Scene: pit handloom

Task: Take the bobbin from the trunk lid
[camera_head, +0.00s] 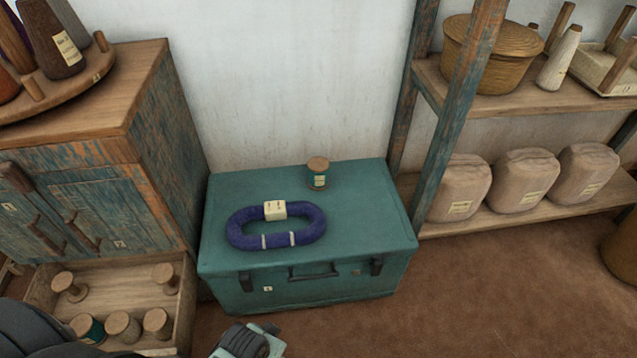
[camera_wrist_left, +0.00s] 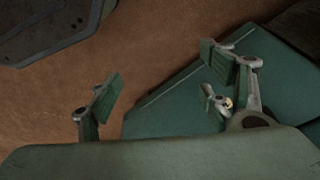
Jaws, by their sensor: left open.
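The bobbin (camera_head: 318,177) stands upright on the lid of the teal trunk (camera_head: 365,205), toward the back. It has a wooden top, teal thread and a pale label. My left gripper (camera_wrist_left: 165,76) is open in the left wrist view, with nothing seen between its fingers. Part of the trunk (camera_wrist_left: 170,105) shows behind the fingers there; the bobbin does not show. In the head view part of the left gripper (camera_head: 250,342) shows at the bottom edge, in front of the trunk and apart from the bobbin. My right gripper is not in view.
A dark blue yarn hank (camera_head: 236,231) lies on the lid, in front and left of the bobbin. A cabinet (camera_head: 155,130) with an open drawer (camera_head: 115,268) of several bobbins stands left. A shelf post (camera_head: 458,110) rises right of the trunk. Brown floor (camera_head: 470,300) is clear at front right.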

